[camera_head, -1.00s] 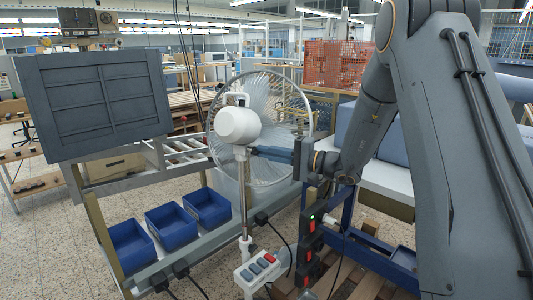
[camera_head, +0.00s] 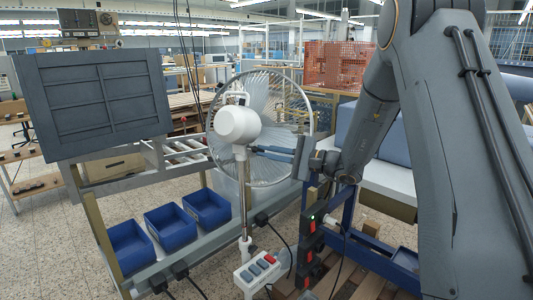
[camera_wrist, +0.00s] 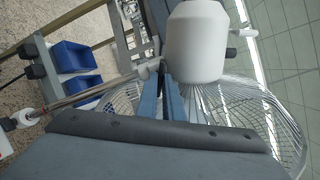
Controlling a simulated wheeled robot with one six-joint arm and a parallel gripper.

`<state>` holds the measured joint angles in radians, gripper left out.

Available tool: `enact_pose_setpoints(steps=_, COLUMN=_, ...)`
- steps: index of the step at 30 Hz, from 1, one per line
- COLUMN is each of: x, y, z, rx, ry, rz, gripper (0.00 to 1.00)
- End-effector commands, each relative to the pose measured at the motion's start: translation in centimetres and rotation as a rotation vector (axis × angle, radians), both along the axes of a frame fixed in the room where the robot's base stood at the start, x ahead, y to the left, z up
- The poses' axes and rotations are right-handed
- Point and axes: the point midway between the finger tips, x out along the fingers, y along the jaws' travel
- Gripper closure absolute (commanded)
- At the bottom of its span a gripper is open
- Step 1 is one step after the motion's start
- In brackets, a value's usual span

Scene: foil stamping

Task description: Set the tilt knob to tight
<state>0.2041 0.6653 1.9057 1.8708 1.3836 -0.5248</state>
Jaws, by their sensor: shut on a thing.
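A white pedestal fan stands in the middle of the head view, with a white motor housing (camera_head: 238,125), a round wire cage (camera_head: 285,165) and a metal pole (camera_head: 245,200). My gripper (camera_head: 252,150) reaches in from the right, its two blue fingers at the joint just under the housing. In the wrist view the fingertips (camera_wrist: 163,72) meet at the pole's top, beside the housing (camera_wrist: 196,45). My gripper is shut on the tilt knob, which the fingertips mostly hide. Its setting cannot be read.
A white switch box (camera_head: 259,272) with grey and red buttons sits low by the pole. Blue bins (camera_head: 207,208) line the rack at left. Black power sockets (camera_head: 310,240) are below my arm.

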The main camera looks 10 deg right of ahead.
Motion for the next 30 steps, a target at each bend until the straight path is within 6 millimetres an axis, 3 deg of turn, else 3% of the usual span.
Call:
enact_pose_setpoints(steps=17, x=-0.05, y=-0.01, z=-0.09, rx=0.024, ry=0.040, rz=0.000, gripper=1.00)
enact_pose_setpoints(steps=19, x=-0.05, y=-0.01, z=-0.09, rx=0.024, ry=0.040, rz=0.000, gripper=0.86)
enact_pose_setpoints(steps=20, x=-0.05, y=-0.02, z=-0.08, rx=0.024, ry=0.040, rz=0.000, gripper=0.85)
enact_pose_setpoints(steps=30, x=-0.19, y=-0.29, z=-0.05, rx=0.024, ry=0.039, rz=0.000, gripper=0.85)
